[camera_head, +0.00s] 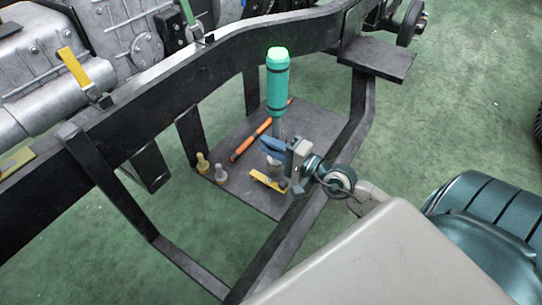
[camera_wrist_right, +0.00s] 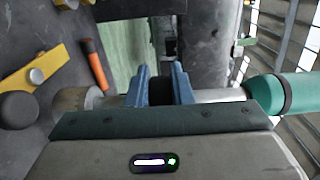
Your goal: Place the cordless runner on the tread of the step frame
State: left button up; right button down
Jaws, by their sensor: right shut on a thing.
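The cordless runner (camera_head: 278,82) is a teal, bottle-like tool with a lit green top and a grey metal shaft. It stands upright in the head view. My right gripper (camera_head: 273,147) has its blue fingers shut on the shaft. The runner's teal body also shows at the right of the right wrist view (camera_wrist_right: 266,94), with the fingers (camera_wrist_right: 160,88) around the shaft. The tread (camera_head: 233,138) of the step frame is a dark low plate between black hanging bars. The runner's lower end is over it; I cannot tell whether they touch. My left gripper is out of view.
On the tread lie an orange-handled tool (camera_head: 250,142), a yellow piece (camera_head: 267,181) and small yellow and grey fittings (camera_head: 202,162). A black chassis rail (camera_head: 185,88) runs behind. A dark bracket plate (camera_head: 378,58) sits at upper right.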

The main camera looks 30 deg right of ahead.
jog(key=shift+f+b, duration=0.95)
jog(key=shift+f, duration=0.45)
jog(key=c, duration=1.3)
grip_release()
